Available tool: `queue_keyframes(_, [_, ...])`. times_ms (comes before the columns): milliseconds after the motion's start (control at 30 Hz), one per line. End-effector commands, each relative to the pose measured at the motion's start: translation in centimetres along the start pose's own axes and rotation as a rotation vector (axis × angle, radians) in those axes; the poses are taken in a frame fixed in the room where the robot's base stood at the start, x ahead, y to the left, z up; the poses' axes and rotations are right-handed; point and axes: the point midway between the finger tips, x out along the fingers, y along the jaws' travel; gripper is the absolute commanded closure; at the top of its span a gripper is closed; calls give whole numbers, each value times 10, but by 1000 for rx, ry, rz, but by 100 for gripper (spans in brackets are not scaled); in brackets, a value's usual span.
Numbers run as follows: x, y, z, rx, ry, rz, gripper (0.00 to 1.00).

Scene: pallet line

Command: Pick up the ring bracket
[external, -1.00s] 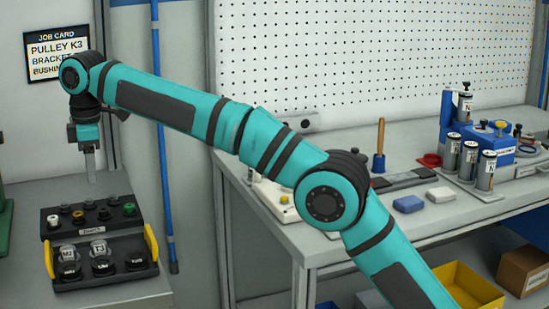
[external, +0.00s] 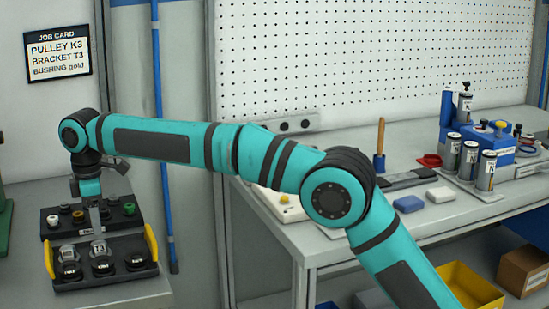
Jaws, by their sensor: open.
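The black tray (external: 110,279) stands on the grey bench at the left, with yellow handles at its ends. In it are a grey piece with a label reading T3 (external: 99,248) and another grey piece (external: 68,253) to its left. I take the T3 piece for the ring bracket; its ring shape is too small to make out. My gripper (external: 96,229) is open and points down just above and behind the T3 piece. I cannot tell whether its fingers touch or straddle it.
Several dark round parts (external: 103,265) sit along the tray's front. A rear rack (external: 50,233) holds small bushings, including a green one (external: 129,208). The job card (external: 57,57) reads PULLEY K3, BRACKET T3, BUSHING gold. A blue pole (external: 164,160) stands right of the tray.

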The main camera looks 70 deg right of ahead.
Motion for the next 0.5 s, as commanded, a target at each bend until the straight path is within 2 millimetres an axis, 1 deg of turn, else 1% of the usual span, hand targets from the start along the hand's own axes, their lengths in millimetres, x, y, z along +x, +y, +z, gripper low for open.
queue_keyframes(67, [6,0,0,0,0,0,47])
queue_keyframes(267, [14,-1,0,0,0,0,47])
queue_keyframes(367, [24,-2,-1,0,-1,-1,47])
queue_keyframes(500, [43,-4,-3,0,-1,-1,47])
